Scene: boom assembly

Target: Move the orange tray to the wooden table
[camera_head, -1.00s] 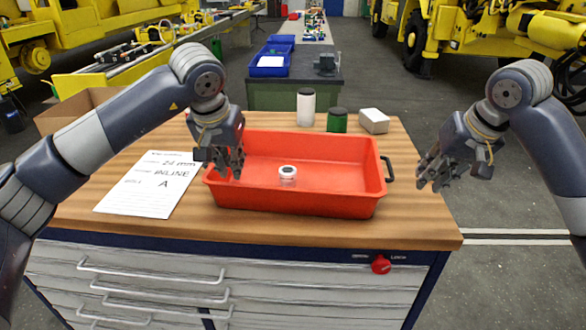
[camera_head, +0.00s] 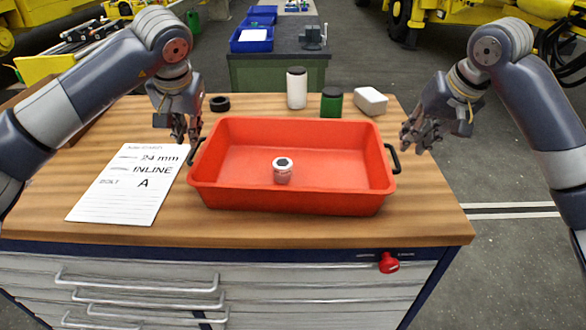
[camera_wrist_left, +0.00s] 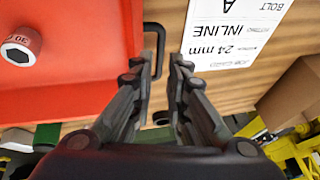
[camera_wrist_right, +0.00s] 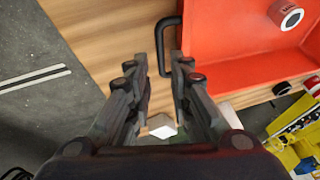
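The orange tray (camera_head: 290,197) rests on the wooden table (camera_head: 330,230), with a black handle at each end.
A job card (camera_head: 130,185) lies left of the tray. A red knob (camera_head: 389,263) is on the cabinet front.

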